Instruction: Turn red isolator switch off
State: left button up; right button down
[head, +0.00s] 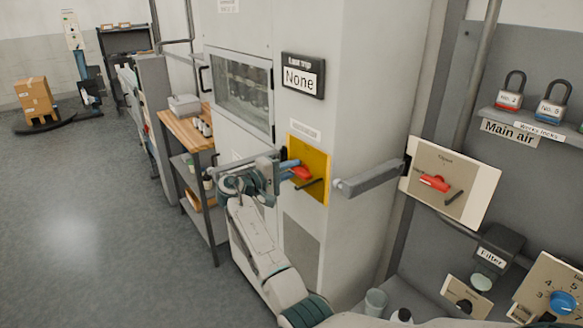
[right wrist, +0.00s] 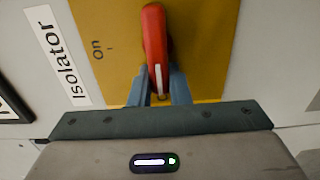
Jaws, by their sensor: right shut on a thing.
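The red isolator handle (head: 301,173) sits on a yellow plate (head: 322,167) on the front of the tall grey cabinet. My right gripper (head: 287,169) is at the plate, its blue fingers shut on the handle. In the right wrist view the red handle (right wrist: 154,40) runs up the picture between the fingers (right wrist: 158,90), with a white mark near its lower end. The word "On" stands to its left, beside its long side, and an "Isolator" label (right wrist: 55,55) is farther left. The handle lies roughly parallel to the label's text. My left gripper is out of view.
A similar red handle (head: 434,183) is on a pale "Main air" panel (head: 482,205) to the right, with a grey bar (head: 368,180) beside it. A "None" display (head: 302,77) is on the cabinet. A wooden-topped bench (head: 180,125) stands left; open floor lies beyond.

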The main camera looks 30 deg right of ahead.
dwell(0.4)
jog(key=c, duration=1.4)
grip_release()
jog(key=shift+o, duration=0.2)
jog(key=shift+a, duration=0.1)
